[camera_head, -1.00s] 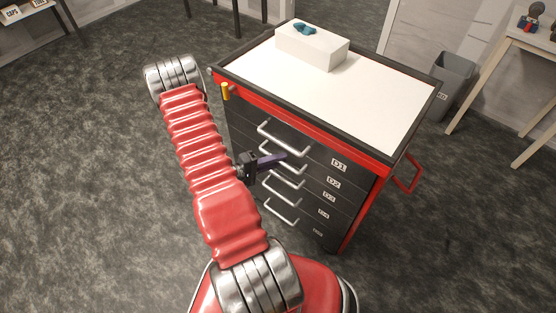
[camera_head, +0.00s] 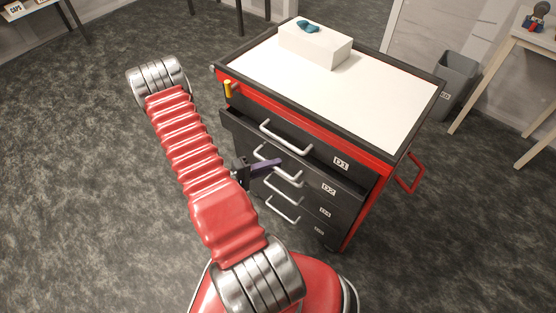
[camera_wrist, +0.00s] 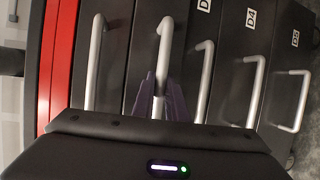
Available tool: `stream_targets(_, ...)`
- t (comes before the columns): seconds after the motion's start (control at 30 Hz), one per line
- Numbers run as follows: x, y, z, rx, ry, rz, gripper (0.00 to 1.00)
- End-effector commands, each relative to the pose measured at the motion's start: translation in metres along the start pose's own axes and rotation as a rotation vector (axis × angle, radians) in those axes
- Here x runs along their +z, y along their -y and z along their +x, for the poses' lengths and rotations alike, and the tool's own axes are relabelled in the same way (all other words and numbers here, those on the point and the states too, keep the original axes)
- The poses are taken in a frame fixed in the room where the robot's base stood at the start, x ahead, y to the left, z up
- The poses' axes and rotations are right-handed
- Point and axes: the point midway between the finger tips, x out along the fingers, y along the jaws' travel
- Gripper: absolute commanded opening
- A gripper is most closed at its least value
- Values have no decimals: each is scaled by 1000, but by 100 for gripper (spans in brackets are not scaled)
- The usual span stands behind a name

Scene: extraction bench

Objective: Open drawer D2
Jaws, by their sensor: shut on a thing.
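Drawer D2 (camera_head: 312,184) is the second drawer down in the red and black cabinet. It stands partly pulled out, its front ahead of D1 (camera_head: 320,152) above. My gripper (camera_head: 277,164) has its purple fingers shut on the silver D2 handle (camera_head: 292,181). In the wrist view, the fingers (camera_wrist: 157,100) sit on either side of that handle (camera_wrist: 163,45), the second from the left. The gripper body hides the lower part of that view. The D2 label shows in the head view.
Lower drawers with silver handles, D3 (camera_head: 318,211) among them, look closed. A white box (camera_head: 318,50) with a teal object (camera_head: 308,26) stands on the cabinet's white top (camera_head: 345,100). A red side handle (camera_head: 410,172) juts out right. The carpet (camera_head: 90,200) at left is clear.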

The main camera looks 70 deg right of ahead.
Motion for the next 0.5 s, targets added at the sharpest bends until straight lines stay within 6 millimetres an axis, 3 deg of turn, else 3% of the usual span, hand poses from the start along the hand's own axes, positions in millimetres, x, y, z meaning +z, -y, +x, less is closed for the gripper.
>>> stream_targets(0.5, 39, 23, -95, -6, -6, -5, 0)
